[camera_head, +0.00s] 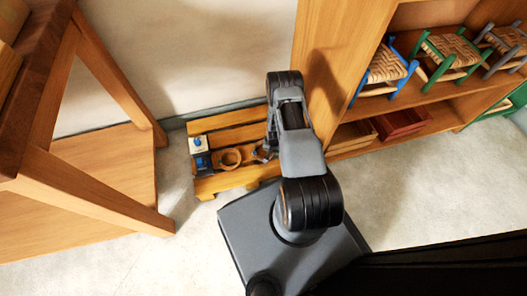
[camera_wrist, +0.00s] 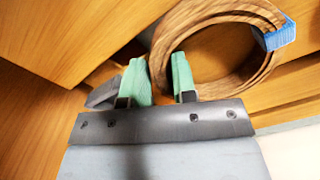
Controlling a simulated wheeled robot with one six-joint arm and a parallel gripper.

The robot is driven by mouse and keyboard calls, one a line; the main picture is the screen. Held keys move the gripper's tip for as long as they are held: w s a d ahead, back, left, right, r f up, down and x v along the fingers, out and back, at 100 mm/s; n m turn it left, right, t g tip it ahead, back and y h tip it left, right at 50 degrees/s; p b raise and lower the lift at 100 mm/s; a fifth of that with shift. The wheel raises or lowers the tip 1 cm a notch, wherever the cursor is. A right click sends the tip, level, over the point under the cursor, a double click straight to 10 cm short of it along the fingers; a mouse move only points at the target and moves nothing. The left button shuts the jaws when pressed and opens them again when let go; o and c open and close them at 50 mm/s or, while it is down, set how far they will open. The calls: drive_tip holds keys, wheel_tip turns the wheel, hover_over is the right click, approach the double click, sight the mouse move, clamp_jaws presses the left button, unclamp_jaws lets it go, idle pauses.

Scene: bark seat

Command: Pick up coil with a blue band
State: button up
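The coil with a blue band (camera_wrist: 163,50) is a ring of brown wood-like strip at the upper middle of the wrist view. Its blue band (camera_wrist: 280,34) is on the right side, away from my fingers. My gripper (camera_wrist: 161,78) has green fingertips, one outside the ring and one inside, with the near wall between them. The narrow gap looks filled by the wall, so it appears shut on it. In the head view my gripper (camera_head: 264,152) is low over the right part of the bench, and the coil there is mostly hidden.
A low slatted wooden bench (camera_head: 225,183) stands by the wall. It also holds another brown ring (camera_head: 230,158) and a white and blue box (camera_head: 198,144). A shelf unit with small woven stools (camera_head: 385,65) is close on the right. A wooden frame (camera_head: 95,190) stands left.

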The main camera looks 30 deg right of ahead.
clamp_jaws()
